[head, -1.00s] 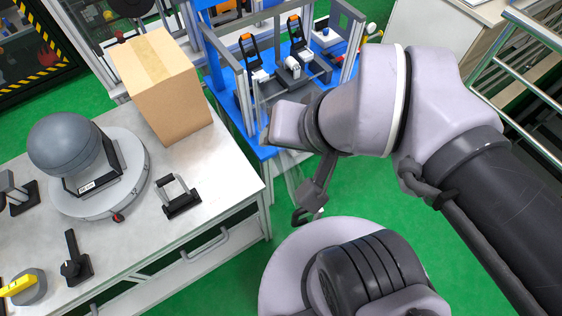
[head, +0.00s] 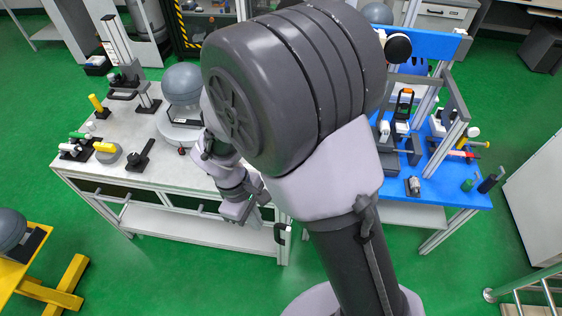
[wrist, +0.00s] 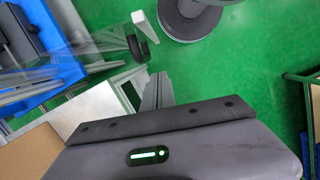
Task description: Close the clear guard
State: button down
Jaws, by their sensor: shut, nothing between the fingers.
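The clear guard (wrist: 95,50) is a see-through panel, hard to make out, beside the blue workstation in the wrist view. It stands swung out from the station, with a black loop handle (wrist: 140,46) on its outer edge. The handle also shows in the head view (head: 281,233), low beside the grey bench's right end. My gripper (wrist: 157,90) is shut and empty, its fingers close to the handle in the wrist picture; I cannot tell if they touch. In the head view my arm hides most of the guard.
The blue workstation (head: 457,190) with its aluminium frame stands right of my arm. The grey bench (head: 115,165) with a grey dome and levers stands left. A cardboard box (wrist: 25,155) shows at the wrist view's lower left. Green floor is open in front.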

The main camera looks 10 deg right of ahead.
jog(key=s+d+f+b, duration=0.3)
jog(key=f+b, duration=0.3)
jog(key=f, duration=0.5)
jog(key=shift+d+n, duration=0.3)
jog(key=shift+d, duration=0.6)
jog(key=shift+s, duration=0.1)
